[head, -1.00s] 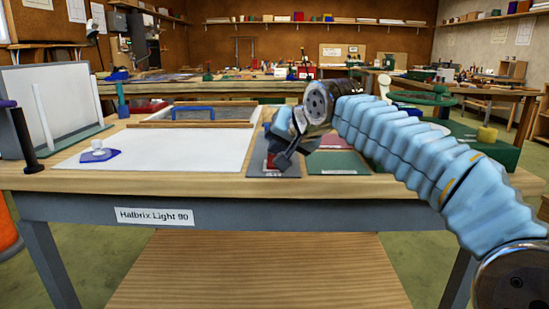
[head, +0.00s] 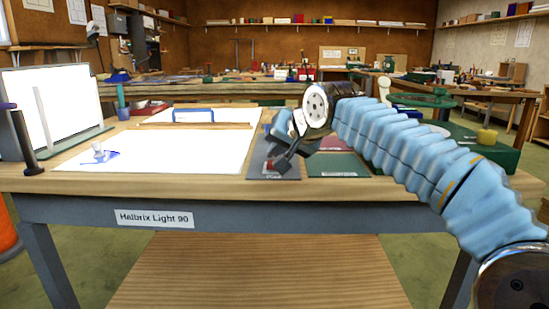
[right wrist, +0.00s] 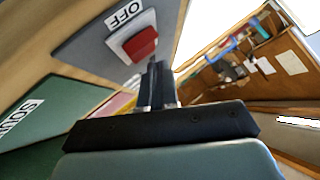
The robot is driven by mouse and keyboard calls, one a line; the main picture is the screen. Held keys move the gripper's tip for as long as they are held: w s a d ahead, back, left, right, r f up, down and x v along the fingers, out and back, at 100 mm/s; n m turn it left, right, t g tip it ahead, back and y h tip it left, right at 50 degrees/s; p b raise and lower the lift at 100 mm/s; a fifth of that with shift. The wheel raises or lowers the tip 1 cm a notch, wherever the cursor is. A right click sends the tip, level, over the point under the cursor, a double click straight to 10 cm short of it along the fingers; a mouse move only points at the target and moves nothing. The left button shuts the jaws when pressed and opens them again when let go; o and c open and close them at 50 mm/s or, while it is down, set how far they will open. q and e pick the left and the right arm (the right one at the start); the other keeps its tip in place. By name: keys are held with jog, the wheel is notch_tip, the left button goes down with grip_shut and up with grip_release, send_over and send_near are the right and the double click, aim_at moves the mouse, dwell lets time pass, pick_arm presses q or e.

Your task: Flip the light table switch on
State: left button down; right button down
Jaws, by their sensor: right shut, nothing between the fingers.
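The light table's white surface (head: 160,153) glows bright white. Its switch is a red rocker (right wrist: 141,44) in a white frame on a grey plate (right wrist: 85,50), with an "OFF" label (right wrist: 124,15) beside it in the right wrist view. In the head view the red rocker (head: 268,166) shows small, left of the fingertips. My right gripper (head: 281,163) is shut and empty over the grey plate. In the right wrist view its fingertips (right wrist: 157,75) are close beside the rocker; I cannot tell whether they touch it. My left gripper is out of view.
A lit upright panel (head: 60,103) stands at the left, near a black post (head: 24,143). A blue handle (head: 193,115) and a small blue piece (head: 100,157) are on the glowing surface. A green mat (head: 338,165) lies right of the grey plate.

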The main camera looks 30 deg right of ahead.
jog(key=shift+s+r, duration=0.1)
jog(key=shift+r, duration=0.4)
jog(key=shift+p, duration=0.3)
jog(key=r+p, duration=0.2)
jog(key=r, duration=0.1)
jog(key=r+p, duration=0.2)
jog(key=shift+s+a, duration=0.3)
jog(key=shift+s, duration=0.1)
